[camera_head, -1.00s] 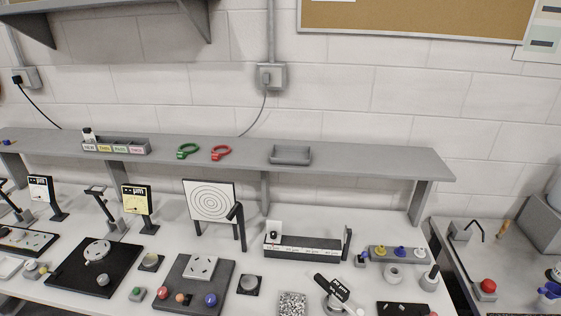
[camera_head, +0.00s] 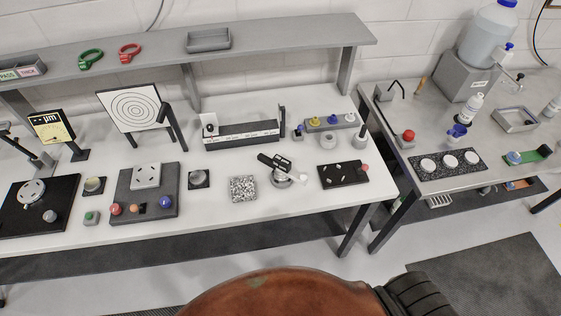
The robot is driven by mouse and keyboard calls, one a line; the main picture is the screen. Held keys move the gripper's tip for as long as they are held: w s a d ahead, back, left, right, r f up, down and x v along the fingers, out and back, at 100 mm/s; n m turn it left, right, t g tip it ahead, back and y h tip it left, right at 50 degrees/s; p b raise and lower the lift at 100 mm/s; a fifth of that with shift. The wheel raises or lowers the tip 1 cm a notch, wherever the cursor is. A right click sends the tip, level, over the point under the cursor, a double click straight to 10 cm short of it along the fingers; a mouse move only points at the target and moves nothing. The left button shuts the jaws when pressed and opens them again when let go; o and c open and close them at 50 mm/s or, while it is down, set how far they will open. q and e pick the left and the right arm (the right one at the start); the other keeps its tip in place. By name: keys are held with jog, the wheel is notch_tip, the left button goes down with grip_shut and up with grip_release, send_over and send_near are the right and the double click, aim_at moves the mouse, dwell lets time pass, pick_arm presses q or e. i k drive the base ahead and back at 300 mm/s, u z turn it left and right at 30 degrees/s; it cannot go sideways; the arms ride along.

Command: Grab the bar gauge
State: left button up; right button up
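No thing in view is plainly labelled as the bar gauge. A long dark fixture with a white marked scale strip (camera_head: 241,133) lies on the white bench; it has a small white dial block at its left end and a thin upright at its right end. A short black bar with white lettering (camera_head: 274,162) rests tilted on a round metal stand in front of it; the lettering is too small to read. Neither gripper shows, and nothing touches either object.
A yellow display (camera_head: 50,127), a circle target (camera_head: 133,108) and black plates stand on the bench. A grey shelf (camera_head: 281,37) runs above its back. Another bench (camera_head: 381,107) is at the right. A brown rounded shape (camera_head: 277,294) blocks the bottom middle.

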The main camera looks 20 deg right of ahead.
aim_at(282, 167)
jog(key=z, duration=1.05)
